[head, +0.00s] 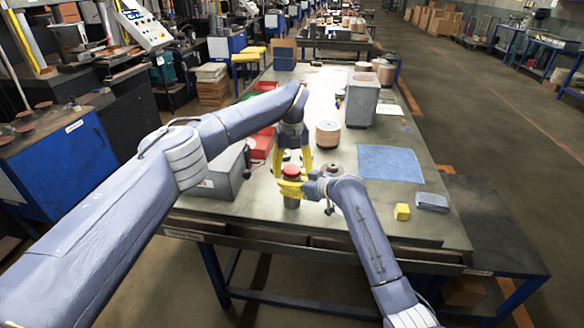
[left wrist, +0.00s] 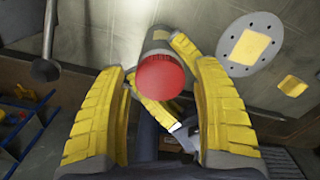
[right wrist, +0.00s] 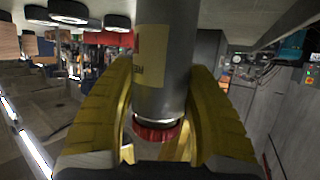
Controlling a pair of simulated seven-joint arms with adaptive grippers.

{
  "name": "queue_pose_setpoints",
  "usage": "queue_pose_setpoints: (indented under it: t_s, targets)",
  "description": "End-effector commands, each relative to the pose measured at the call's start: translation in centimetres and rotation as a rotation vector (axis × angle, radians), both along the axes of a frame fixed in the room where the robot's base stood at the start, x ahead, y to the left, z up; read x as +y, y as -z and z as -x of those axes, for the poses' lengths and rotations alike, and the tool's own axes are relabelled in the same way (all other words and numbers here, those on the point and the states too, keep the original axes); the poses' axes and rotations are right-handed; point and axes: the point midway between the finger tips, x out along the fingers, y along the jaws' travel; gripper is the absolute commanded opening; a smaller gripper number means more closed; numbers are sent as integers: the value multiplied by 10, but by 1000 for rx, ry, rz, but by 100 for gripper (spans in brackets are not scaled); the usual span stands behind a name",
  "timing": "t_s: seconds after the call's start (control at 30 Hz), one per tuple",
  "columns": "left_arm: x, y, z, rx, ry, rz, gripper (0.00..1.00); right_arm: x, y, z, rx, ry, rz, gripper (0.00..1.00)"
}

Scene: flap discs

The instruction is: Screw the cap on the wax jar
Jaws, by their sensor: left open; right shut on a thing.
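The wax jar is a grey cylinder, showing below my right fingers in the head view (head: 291,202) and upright on the table or just above it; I cannot tell which. Its red cap (head: 291,171) sits on the mouth; in the right wrist view the cap (right wrist: 157,133) has a pale ring between it and the jar body (right wrist: 163,60). My right gripper (head: 291,187) is shut around the jar below the cap. My left gripper (head: 292,174) points down from above, open, its fingers on either side of the cap and apart from it in the left wrist view (left wrist: 162,120).
A copper-coloured disc stack (head: 328,134) stands behind the jar. A grey box (head: 222,177) and red bins (head: 262,143) are on the left. A blue cloth (head: 390,163), yellow block (head: 402,211) and grey block (head: 432,202) lie on the right. A tall grey container (head: 362,103) stands farther back.

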Motion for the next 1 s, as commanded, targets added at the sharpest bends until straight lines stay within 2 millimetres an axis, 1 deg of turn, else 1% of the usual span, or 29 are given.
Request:
queue_pose_setpoints:
  t_s: [0.1, 0.6, 0.63, 0.77, 0.8, 1.0]
  targets:
    - [0, 0, 0, 0, 0, 0, 66, 0, 0, 0, 1, 0, 1, 0]
    - [0, 0, 0, 0, 1, 0, 8, 0, 0, 0, 1, 0, 1, 0]
    - [0, 0, 0, 0, 1, 0, 6, 0, 0, 0, 1, 0, 1, 0]
    - [0, 0, 0, 0, 1, 0, 6, 0, 0, 0, 1, 0, 1, 0]
    - [0, 0, 0, 0, 1, 0, 45, 0, 0, 0, 1, 0, 1, 0]
    - [0, 0, 0, 0, 1, 0, 67, 0, 0, 0, 1, 0, 1, 0]
